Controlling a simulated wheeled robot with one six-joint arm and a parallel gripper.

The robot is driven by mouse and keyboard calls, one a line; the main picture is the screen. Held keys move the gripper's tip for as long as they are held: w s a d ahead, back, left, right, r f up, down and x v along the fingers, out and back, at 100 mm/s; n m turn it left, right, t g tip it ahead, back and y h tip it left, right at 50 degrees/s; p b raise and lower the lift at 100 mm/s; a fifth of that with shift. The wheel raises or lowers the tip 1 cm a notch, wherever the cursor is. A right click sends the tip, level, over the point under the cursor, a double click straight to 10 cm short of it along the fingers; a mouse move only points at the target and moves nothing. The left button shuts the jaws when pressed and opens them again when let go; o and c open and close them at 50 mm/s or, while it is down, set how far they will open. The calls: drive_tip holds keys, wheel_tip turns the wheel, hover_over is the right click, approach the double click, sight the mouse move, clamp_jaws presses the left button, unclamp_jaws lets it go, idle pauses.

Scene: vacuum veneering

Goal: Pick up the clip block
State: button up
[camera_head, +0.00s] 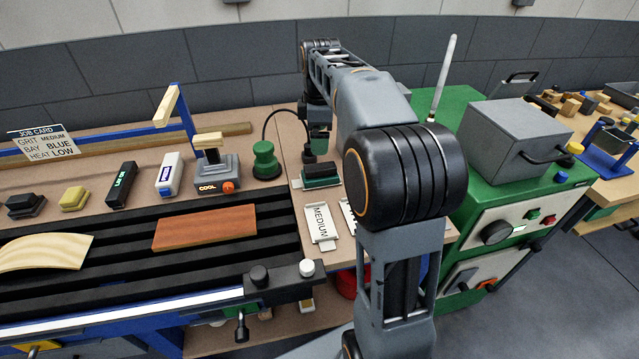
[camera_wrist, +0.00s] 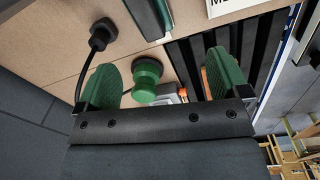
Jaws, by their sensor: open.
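A block with a dark green top and black lower part (camera_head: 320,175) lies on the bench near my gripper; no label marks it as the clip block, so I cannot be sure. In the wrist view a dark green and black block (camera_wrist: 150,15) shows partly at the top edge, beyond the fingertips. My gripper (camera_head: 318,148) is over the bench at the back, just behind that block. In the wrist view my gripper (camera_wrist: 162,78) has its two green pads wide apart, with nothing held between them.
A green knobbed piece (camera_head: 265,160) stands left of my gripper, with a black cable to a black plug (camera_wrist: 102,34). A MEDIUM card (camera_head: 320,222) lies in front. A COOL-marked unit (camera_head: 212,178) stands further left. A green cabinet (camera_head: 480,190) is right.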

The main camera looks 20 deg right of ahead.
sight(322, 166)
drive_tip(key=w+d+f+n, duration=0.1)
drive_tip(key=w+d+f+n+b, duration=0.1)
drive_tip(key=shift+w+f+g, duration=0.25)
drive_tip(key=shift+f+g, duration=0.05)
drive_tip(key=shift+n, duration=0.3)
wheel_tip(322, 166, down, 6)
drive_tip(key=shift+d+f+b, duration=0.1)
drive_tip(key=shift+f+b, duration=0.1)
drive_tip(key=shift+b, duration=0.5)
drive_tip(key=shift+a+f+b, duration=0.2)
drive_tip(key=shift+f+b, duration=0.25)
drive_tip(key=shift+f, duration=2.7)
drive_tip(key=shift+c, duration=0.2)
drive_tip(key=c, duration=1.1)
drive_tip(key=shift+o, duration=0.2)
drive_tip(key=shift+r, duration=0.1)
